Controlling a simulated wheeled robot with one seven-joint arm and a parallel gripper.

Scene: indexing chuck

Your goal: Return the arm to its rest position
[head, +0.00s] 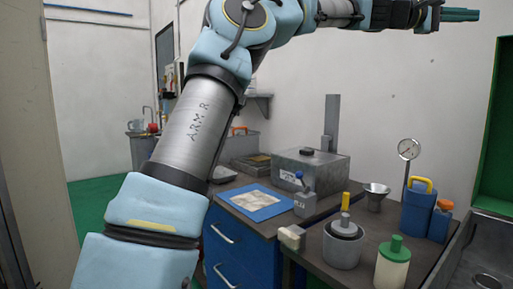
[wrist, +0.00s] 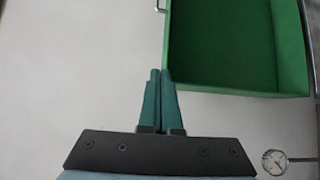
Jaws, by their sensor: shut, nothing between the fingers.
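My gripper (head: 461,14) is at the upper right of the head view, raised well above the workbench (head: 315,238) and pointing right. Its two green fingers are together with nothing between them. In the wrist view the closed fingers (wrist: 159,95) point up the picture, toward the lower left part of a green open-fronted box (wrist: 222,45) on the wall. My arm crosses the head view from the lower left to the top and hides part of the room behind it.
On the bench are a grey metal box (head: 311,170), a blue mat with a cloth (head: 256,201), a grey pot (head: 343,246), a green-lidded jar (head: 393,268), a blue can (head: 417,208) and a dial gauge (head: 408,150). A metal sink (head: 484,250) is at right. The air around my gripper looks clear.

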